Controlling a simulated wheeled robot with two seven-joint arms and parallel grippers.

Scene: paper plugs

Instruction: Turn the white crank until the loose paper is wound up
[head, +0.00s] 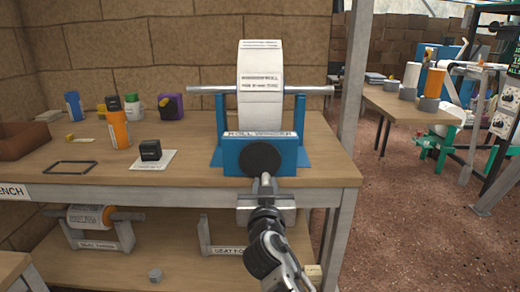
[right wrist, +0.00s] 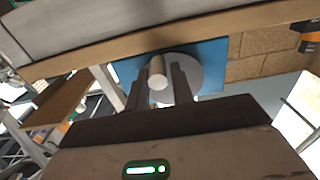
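The roll winder (head: 230,155) is a blue stand on the workbench with a label on its front. A white paper roll (head: 260,60) with printed bands sits on its metal rod (head: 310,90). No loose end shows, and its lower part is hidden behind the stand. The crank disc (head: 262,157) on the front looks dark in the head view and pale grey in the right wrist view (right wrist: 192,72). My right gripper (head: 265,185) is at the disc. Its fingers sit on either side of the crank's short round handle (right wrist: 157,73) and appear closed on it. My left gripper is out of view.
An orange bottle (head: 118,128), a black stamp (head: 150,150) and a purple item (head: 170,106) stand left of the winder. Roll holders rest on the lower shelf (head: 185,265). A metal post (head: 352,80) rises at the bench's right end.

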